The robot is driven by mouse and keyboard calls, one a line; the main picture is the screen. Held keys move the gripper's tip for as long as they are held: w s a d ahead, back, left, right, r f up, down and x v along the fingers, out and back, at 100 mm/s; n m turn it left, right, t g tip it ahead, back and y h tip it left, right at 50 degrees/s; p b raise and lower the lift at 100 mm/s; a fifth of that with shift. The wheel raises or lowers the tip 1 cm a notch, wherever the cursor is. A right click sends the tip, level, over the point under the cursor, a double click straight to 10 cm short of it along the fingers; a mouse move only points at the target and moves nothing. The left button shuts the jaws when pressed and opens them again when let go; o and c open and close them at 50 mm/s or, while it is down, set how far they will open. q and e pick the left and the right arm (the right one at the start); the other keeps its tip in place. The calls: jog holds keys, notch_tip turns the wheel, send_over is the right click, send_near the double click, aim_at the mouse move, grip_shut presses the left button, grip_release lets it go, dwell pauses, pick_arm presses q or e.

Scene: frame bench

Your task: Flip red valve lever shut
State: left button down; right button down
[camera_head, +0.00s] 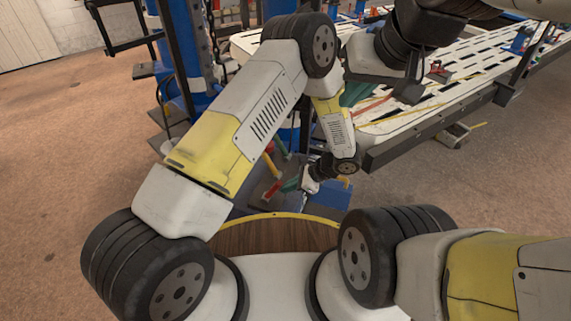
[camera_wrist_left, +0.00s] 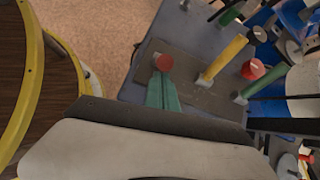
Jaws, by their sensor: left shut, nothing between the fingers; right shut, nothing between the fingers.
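The red valve lever (camera_wrist_left: 163,62) stands on a dark grey plate in the left wrist view, seen nearly end-on as a round red tip. In the head view it is a short red bar (camera_head: 271,191). My left gripper (camera_wrist_left: 162,78) has green fingers, closed together and empty, with their tips right at the red lever's near side. I cannot tell whether they touch it. The left gripper also shows in the head view (camera_head: 291,184), just right of the lever. My right gripper (camera_head: 354,93) is partly hidden by arm links, far from the lever, over the slotted table, shut and empty.
A yellow lever (camera_wrist_left: 225,58), a red round knob (camera_wrist_left: 253,69) and a green lever (camera_wrist_left: 262,82) stand right of the red lever in the wrist view. A slotted white table (camera_head: 400,120) lies at the right. A wooden, yellow-rimmed surface (camera_head: 275,236) is in front.

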pick_arm(q)
jog(key=shift+a+r, duration=0.1)
jog(key=shift+a, duration=0.05)
jog(key=shift+w+a+r+g+h, duration=0.4)
jog(key=shift+a+r+h, duration=0.3)
jog(key=shift+h, duration=0.2)
jog(key=a+h, duration=0.1)
jog(key=w+a+r+g+h, duration=0.1)
jog(key=a+h, duration=0.1)
jog(key=w+a+g+h, duration=0.1)
jog(key=shift+a+r+h, duration=0.25)
jog(key=shift+a+h, duration=0.05)
jog(key=shift+h, duration=0.1)
jog(key=shift+g+h, duration=0.4)
jog(key=shift+h, duration=0.3)
jog(key=shift+w+a+f, duration=0.1)
jog(key=shift+w+a, duration=0.15)
jog(key=shift+a, duration=0.4)
jog(key=shift+w+a+f, duration=0.1)
jog(key=shift+w+a, duration=0.2)
jog(key=shift+a, duration=0.4)
jog(key=shift+w+a, duration=0.25)
jog(key=shift+a, duration=0.5)
